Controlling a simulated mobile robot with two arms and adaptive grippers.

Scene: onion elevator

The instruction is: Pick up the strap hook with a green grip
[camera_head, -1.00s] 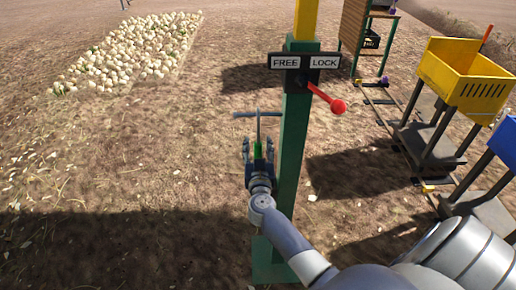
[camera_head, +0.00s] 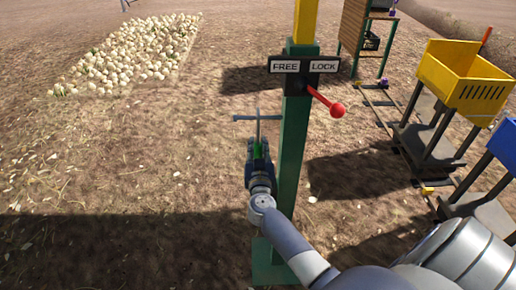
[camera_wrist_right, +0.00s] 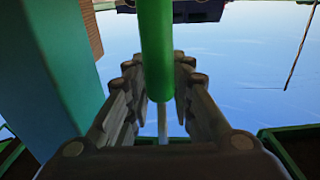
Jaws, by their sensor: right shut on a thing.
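The strap hook has a green grip (camera_head: 259,152) and a thin metal shaft that meets a short crossbar (camera_head: 257,117) hanging beside the green post. My right gripper (camera_head: 258,160) is shut on the hook's green grip, just left of the post. In the right wrist view the green grip (camera_wrist_right: 156,45) runs down between the fingers of my right gripper (camera_wrist_right: 158,85), with a thin pale rod below it. The far tip of the hook is hard to make out. My left gripper does not show in either view.
The green post (camera_head: 290,160) stands close to the right of my gripper, with a FREE/LOCK plate (camera_head: 303,65) and a red-knobbed lever (camera_head: 337,109). A yellow bin (camera_head: 460,75) on a stand is at the right. Onions (camera_head: 135,50) lie at the back left. The ground at left is open.

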